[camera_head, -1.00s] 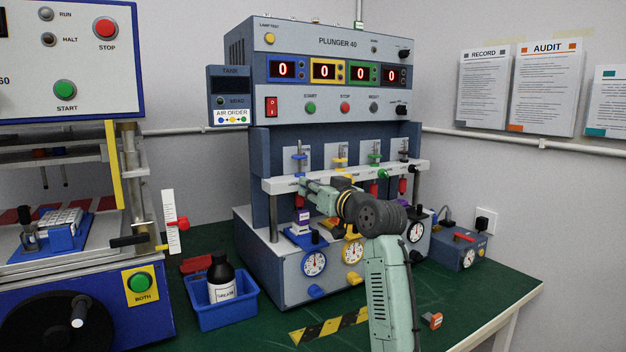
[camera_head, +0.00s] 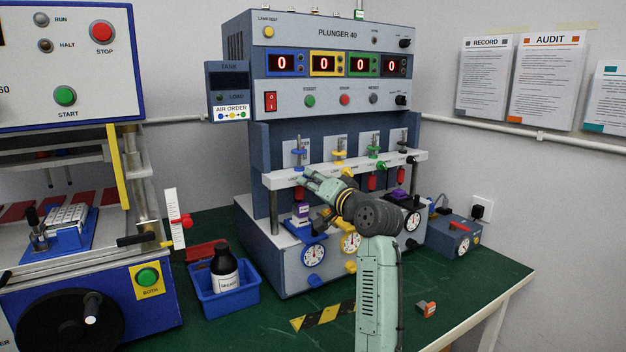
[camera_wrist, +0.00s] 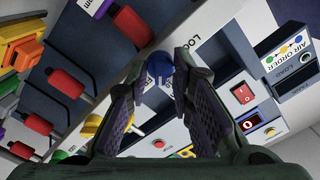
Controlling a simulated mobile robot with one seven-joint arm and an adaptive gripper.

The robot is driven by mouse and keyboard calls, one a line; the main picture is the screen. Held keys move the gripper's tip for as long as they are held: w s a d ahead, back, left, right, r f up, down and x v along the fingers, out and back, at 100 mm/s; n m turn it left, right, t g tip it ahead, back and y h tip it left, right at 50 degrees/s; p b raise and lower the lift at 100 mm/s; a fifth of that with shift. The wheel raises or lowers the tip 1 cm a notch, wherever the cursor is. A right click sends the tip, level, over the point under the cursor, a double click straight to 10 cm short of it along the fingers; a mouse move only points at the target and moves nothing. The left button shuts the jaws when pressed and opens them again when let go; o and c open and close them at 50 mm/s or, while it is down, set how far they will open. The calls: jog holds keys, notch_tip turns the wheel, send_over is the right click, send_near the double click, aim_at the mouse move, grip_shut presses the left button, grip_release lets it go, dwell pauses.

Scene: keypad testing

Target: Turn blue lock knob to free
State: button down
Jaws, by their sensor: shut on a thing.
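The blue lock knob (camera_wrist: 160,68) is a small round knob on the pale panel, with the letters "LOC" partly visible beside it in the wrist view. My gripper (camera_wrist: 160,75) has its two dark ribbed fingers on either side of the knob, with the fingertips closed on it. In the head view my gripper (camera_head: 308,177) is at the left part of the white crossbar (camera_head: 408,160) of the Plunger 40 machine (camera_head: 340,80). The lock knob is hidden behind the fingers there. Its exact turn angle and any free mark cannot be read.
Yellow, green and other coloured plungers stand along the crossbar, with red cylinders (camera_head: 371,181) below. Dials (camera_head: 313,254) line the lower front. A blue tray (camera_head: 226,301) with a dark bottle (camera_head: 224,268) stands left. The green bench front is mostly clear.

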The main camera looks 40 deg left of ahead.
dwell(0.5)
jog(key=c, duration=1.4)
grip_release()
jog(key=v, duration=1.2)
